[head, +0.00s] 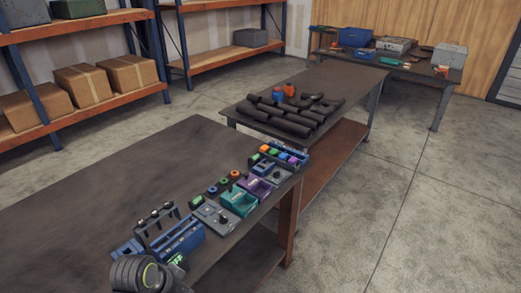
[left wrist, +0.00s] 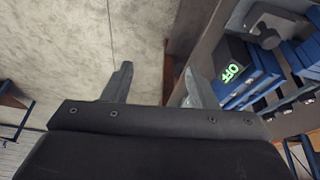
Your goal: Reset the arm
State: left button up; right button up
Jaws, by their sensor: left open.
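My left gripper (left wrist: 160,85) shows in the left wrist view with its two grey fingers apart and nothing between them. Concrete floor and a table edge lie behind the fingers. A dark box with a green OFF display (left wrist: 233,72) is just right of the right finger in the picture; I cannot tell the exact gap. In the head view the same display (head: 177,260) is at the near end of the closest table, beside a grey arm joint of mine. The left fingers do not show in the head view. My right gripper is in neither view.
Black pipes (head: 290,125) lie on the second table. Shelves with cartons (head: 83,84) stand left. Floor at right is clear.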

pick_arm(q)
jog(key=s+a+f+n+g+y+b, duration=0.1)
jog(key=s+a+f+n+b, duration=0.15)
jog(key=f, duration=1.35)
jog(key=s+a+f+n+y+b, duration=0.1)
jog(key=s+a+f+n+b, duration=0.15)
jog(key=f, duration=1.25)
jog(key=s+a+f+n+b, duration=0.1)
jog(key=s+a+f+b, duration=0.2)
jog(key=s+f, duration=0.8)
jog(key=s+a+f+n+g+y+b, duration=0.1)
jog(key=s+a+f+b, duration=0.2)
jog(key=s+f, duration=0.9)
jog(key=s+a, duration=0.1)
jog(key=s, duration=0.5)
jog(key=shift+s, duration=0.35)
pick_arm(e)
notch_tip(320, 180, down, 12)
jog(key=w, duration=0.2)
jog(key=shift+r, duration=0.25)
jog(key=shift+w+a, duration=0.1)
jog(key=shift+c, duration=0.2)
